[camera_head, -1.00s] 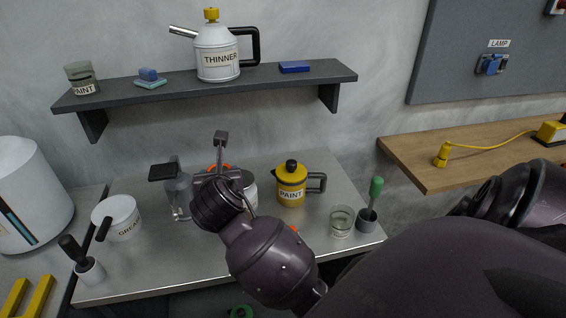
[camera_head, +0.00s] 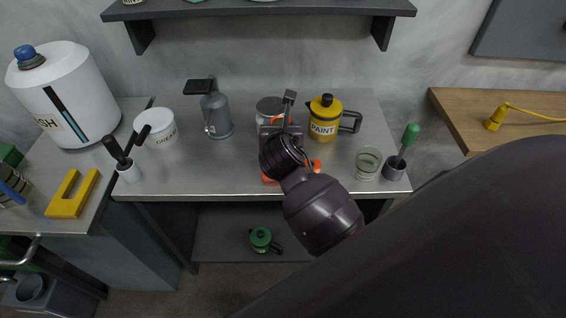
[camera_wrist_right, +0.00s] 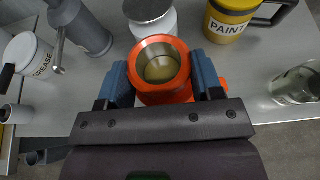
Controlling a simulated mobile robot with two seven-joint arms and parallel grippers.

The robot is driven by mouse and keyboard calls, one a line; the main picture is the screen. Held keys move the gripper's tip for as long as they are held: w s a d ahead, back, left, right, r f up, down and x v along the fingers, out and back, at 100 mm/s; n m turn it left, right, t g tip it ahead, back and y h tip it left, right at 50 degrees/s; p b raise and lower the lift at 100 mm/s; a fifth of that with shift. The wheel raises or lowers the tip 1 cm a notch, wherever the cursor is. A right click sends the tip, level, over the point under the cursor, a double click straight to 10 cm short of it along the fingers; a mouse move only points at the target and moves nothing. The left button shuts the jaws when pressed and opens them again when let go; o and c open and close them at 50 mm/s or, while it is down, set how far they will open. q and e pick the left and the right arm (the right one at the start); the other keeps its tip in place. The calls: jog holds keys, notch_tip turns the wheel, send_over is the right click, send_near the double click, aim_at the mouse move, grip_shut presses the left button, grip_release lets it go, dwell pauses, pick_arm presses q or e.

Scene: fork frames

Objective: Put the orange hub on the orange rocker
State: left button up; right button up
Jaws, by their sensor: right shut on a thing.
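My right gripper (camera_head: 284,122) is over the front middle of the steel bench. Lower orange parts, which look like the orange rocker (camera_head: 315,165), show on both sides of my wrist near the bench's front edge. My arm hides most of them, and I cannot tell whether hub and rocker touch. My left gripper is not in view.
Close behind stand a white-and-grey can (camera_head: 268,108) and a yellow paint pot (camera_head: 325,118). A glass (camera_head: 367,162) and a grey cup with a green-handled tool (camera_head: 395,168) are right. A grey spouted can (camera_head: 216,115) and grease tub (camera_head: 160,128) are left.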

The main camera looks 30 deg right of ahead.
notch_tip(320, 180, down, 13)
jog(key=shift+b, duration=1.05)
jog(key=shift+f, duration=0.15)
jog(key=o, duration=1.1)
jog(key=v, duration=1.2)
jog(key=s+d+f+m+y, duration=0.1)
jog(key=s+f+m+y, duration=0.1)
jog(key=m, duration=0.7)
jog(key=s+d+f+m+y, duration=0.1)
jog(key=s+f+m, duration=0.4)
jog(key=m, duration=0.5)
jog(key=s+d+f+m+y, duration=0.2)
jog(key=s+f+m+y, duration=0.1)
jog(key=m, duration=0.7)
jog(key=shift+s+f+y+p, duration=0.4)
jog(key=shift+s+f, duration=0.15)
jog(key=shift+s, duration=0.25)
